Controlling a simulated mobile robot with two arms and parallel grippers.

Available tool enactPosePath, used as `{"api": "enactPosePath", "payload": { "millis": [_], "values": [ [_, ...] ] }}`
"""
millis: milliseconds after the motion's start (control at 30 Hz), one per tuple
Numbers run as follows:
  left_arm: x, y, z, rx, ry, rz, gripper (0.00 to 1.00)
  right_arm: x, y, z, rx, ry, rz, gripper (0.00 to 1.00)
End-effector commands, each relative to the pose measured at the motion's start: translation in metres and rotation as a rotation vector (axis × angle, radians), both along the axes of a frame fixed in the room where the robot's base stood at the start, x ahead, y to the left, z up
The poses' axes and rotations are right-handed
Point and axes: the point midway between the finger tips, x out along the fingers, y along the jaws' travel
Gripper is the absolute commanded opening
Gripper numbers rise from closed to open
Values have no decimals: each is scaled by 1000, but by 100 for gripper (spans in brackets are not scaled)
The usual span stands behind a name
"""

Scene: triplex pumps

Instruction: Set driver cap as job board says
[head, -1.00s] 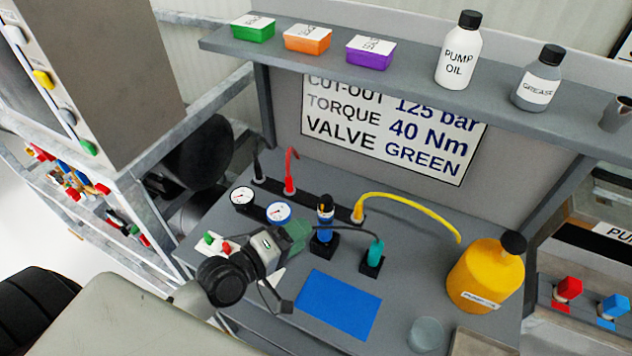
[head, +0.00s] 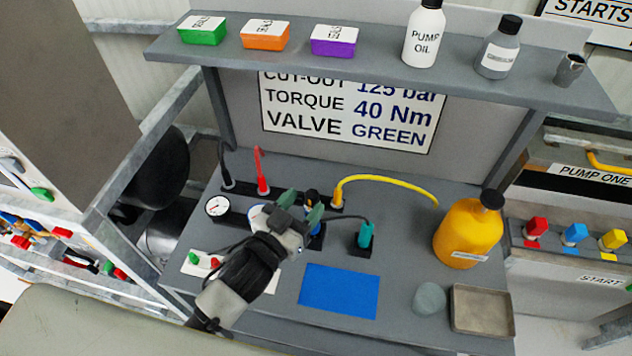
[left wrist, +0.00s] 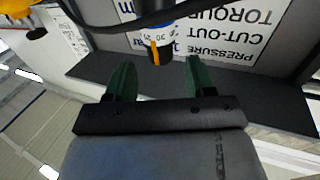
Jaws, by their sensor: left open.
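The job board (head: 347,112) behind the bench reads cut-out 125 bar, torque 40 Nm, valve green; its top is cut off by the shelf. The driver (head: 312,195) stands in a black holder, mostly hidden behind my left gripper (head: 302,207). In the left wrist view the driver's black cap (left wrist: 160,56) shows with an orange mark, beside a blue numbered scale (left wrist: 165,34). My left gripper (left wrist: 158,80) is open, with its green fingers on either side of the cap's line and a little short of it. The cap's setting is too small to read.
A teal-handled tool (head: 365,236) stands just right of the driver, with a dark cable. A yellow hose (head: 385,179) arcs behind. A yellow jug (head: 467,235), grey tray (head: 482,309) and gauge (head: 217,206) stand around. The blue mat (head: 339,291) is bare.

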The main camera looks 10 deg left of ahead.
Motion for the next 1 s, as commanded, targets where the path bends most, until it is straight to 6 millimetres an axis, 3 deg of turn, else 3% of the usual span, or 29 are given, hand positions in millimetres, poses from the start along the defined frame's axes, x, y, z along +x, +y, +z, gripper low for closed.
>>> {"api": "enactPosePath", "payload": {
  "millis": [100,300,700,1000],
  "values": [
    [22,-8,3,0,-1,1,54,0,-1,7,-1,0,0,43],
    [44,-17,1,-1,0,1,54,0,-1,11,-1,0,-1,43],
    [50,-19,0,-2,2,1,53,0,4,12,5,0,-3,43],
    [50,-19,0,-2,2,1,7,0,7,12,9,0,-2,43]
  ]
}}
